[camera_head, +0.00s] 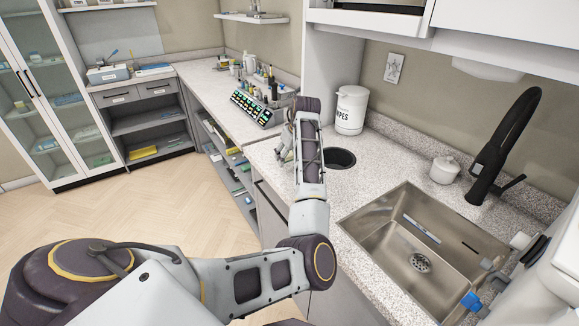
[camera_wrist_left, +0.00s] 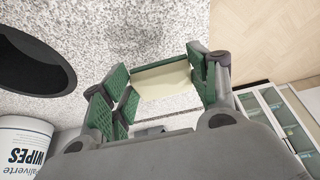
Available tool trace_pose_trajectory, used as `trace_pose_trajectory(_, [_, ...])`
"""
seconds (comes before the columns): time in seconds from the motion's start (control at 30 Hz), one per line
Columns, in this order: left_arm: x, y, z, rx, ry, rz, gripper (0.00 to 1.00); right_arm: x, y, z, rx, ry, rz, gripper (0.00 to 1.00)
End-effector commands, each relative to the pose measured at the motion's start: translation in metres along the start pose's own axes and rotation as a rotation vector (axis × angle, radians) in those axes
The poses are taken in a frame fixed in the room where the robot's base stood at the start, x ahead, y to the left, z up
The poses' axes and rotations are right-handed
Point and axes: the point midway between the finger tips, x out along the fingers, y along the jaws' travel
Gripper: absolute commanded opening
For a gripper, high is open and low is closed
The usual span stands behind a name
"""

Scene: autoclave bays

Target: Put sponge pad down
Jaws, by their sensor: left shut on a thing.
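The sponge pad (camera_wrist_left: 162,82) is a cream block with a green edge, seen in the left wrist view between the green-padded fingers. My left gripper (camera_wrist_left: 160,85) is shut on it, with the pad over the speckled counter (camera_wrist_left: 140,40). I cannot tell whether the pad touches the counter. In the head view my left gripper (camera_head: 283,147) is at the counter's left edge, beside the round black opening, and my own forearm partly covers it. The pad cannot be made out in the head view.
A white wipes tub (camera_head: 351,110) stands behind the round black opening (camera_head: 340,158). A steel sink (camera_head: 385,245) with a black tap (camera_head: 500,145) is to the right. A rack of vials (camera_head: 252,107) sits further back. The counter between opening and sink is clear.

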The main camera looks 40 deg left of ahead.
Motion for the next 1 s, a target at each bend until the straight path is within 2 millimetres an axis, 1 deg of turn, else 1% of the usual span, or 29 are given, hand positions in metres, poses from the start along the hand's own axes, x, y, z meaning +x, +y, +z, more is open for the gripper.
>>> trace_pose_trajectory(0.1, [0.007,0.000,0.003,0.001,0.000,0.001,0.41,0.000,0.000,0.000,0.000,0.000,0.000,0.40])
trace_pose_trajectory(0.47, [0.008,0.001,0.004,0.001,0.000,0.001,0.41,0.000,0.000,0.000,0.000,0.000,0.000,0.40])
trace_pose_trajectory(0.57, [0.013,0.000,0.006,0.002,-0.001,0.001,0.41,0.000,0.000,0.000,0.000,0.000,0.000,0.40])
trace_pose_trajectory(0.8, [0.036,0.000,0.016,0.001,-0.001,0.001,0.41,0.000,0.000,-0.001,0.000,0.001,0.000,0.40])
trace_pose_trajectory(1.0, [0.042,0.001,0.018,0.000,0.000,0.002,0.41,0.001,0.001,-0.002,0.000,0.002,0.001,0.40])
